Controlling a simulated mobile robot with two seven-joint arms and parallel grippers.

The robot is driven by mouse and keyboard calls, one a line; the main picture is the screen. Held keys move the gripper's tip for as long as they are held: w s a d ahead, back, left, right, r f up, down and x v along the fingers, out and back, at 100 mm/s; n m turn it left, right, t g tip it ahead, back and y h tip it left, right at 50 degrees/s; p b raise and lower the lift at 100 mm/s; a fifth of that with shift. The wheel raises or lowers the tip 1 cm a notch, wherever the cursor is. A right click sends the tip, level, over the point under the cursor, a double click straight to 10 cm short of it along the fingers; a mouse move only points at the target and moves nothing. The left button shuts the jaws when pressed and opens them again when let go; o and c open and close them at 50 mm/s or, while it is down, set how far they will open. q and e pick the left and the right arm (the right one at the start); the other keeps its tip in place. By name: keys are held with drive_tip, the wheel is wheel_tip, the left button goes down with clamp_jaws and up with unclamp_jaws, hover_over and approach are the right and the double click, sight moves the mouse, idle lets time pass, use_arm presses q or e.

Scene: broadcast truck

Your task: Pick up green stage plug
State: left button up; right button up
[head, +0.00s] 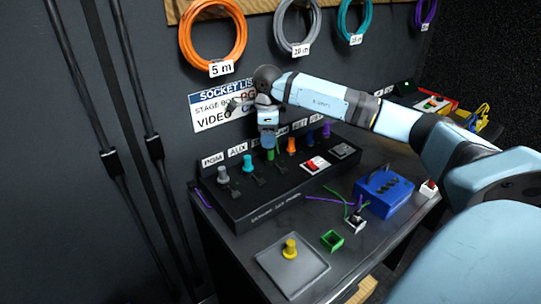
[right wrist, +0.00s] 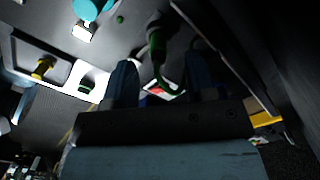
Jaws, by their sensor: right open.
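The green stage plug (head: 270,154) stands upright in the black socket box (head: 250,205), in the row between the teal and orange plugs. My right gripper (head: 268,143) is directly above it, pointing down, and partly covers it. In the right wrist view the green plug (right wrist: 157,46) with its green cable shows between the two fingers of my open right gripper (right wrist: 162,72). I cannot tell whether a finger touches it. My left gripper is not in view.
Grey (head: 222,174), teal (head: 249,163), orange (head: 291,145) and other plugs stand close by in the row. A yellow plug (head: 290,248) stands on a grey plate. A green socket block (head: 332,240) and a blue box (head: 384,193) lie on the desk. Coiled cables hang on the wall.

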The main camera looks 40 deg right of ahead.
sight(271, 150)
drive_tip(key=f, duration=0.4)
drive_tip(key=shift+s+d+f+b, duration=0.2)
drive_tip(key=shift+s+b, duration=0.1)
drive_tip(key=shift+s, duration=0.1)
drive_tip(key=shift+f, duration=0.35)
drive_tip(key=shift+a, duration=0.1)
drive_tip(key=c, duration=0.9)
drive_tip(key=shift+r, duration=0.1)
